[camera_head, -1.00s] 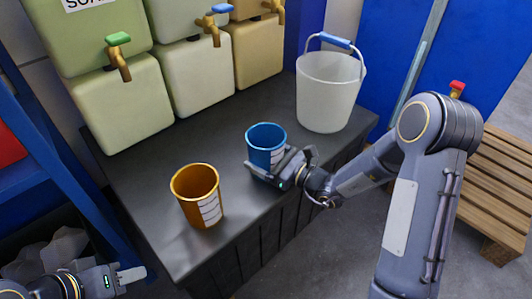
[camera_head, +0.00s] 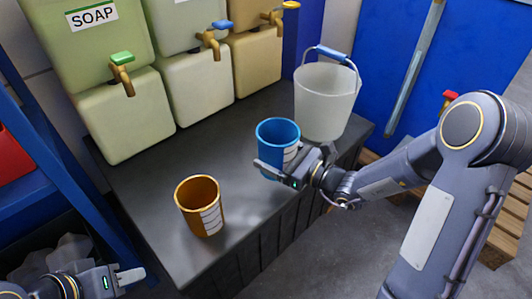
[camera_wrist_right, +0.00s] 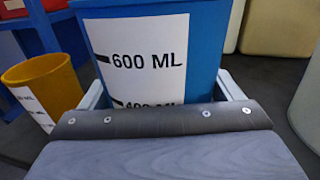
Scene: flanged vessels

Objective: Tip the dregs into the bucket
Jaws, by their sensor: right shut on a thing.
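A blue cup (camera_head: 278,140) with a white measuring label is held upright by my right gripper (camera_head: 276,172). In the right wrist view the jaws sit on both sides of the blue cup (camera_wrist_right: 207,60), whose label reads 600 ML. The cup appears slightly above the dark counter; its contents cannot be made out. The white bucket (camera_head: 325,105), with a blue grip on its raised handle, stands behind and right of the cup. My left gripper (camera_head: 130,277) is at the lower left, away from these things; its finger opening is unclear.
An orange cup (camera_head: 202,207) stands on the counter (camera_head: 150,185), left of the blue cup; it also shows in the right wrist view (camera_wrist_right: 45,88). Several canisters with taps, one labelled SOAP (camera_head: 92,35), line the back. A wooden pallet (camera_head: 497,235) lies at right.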

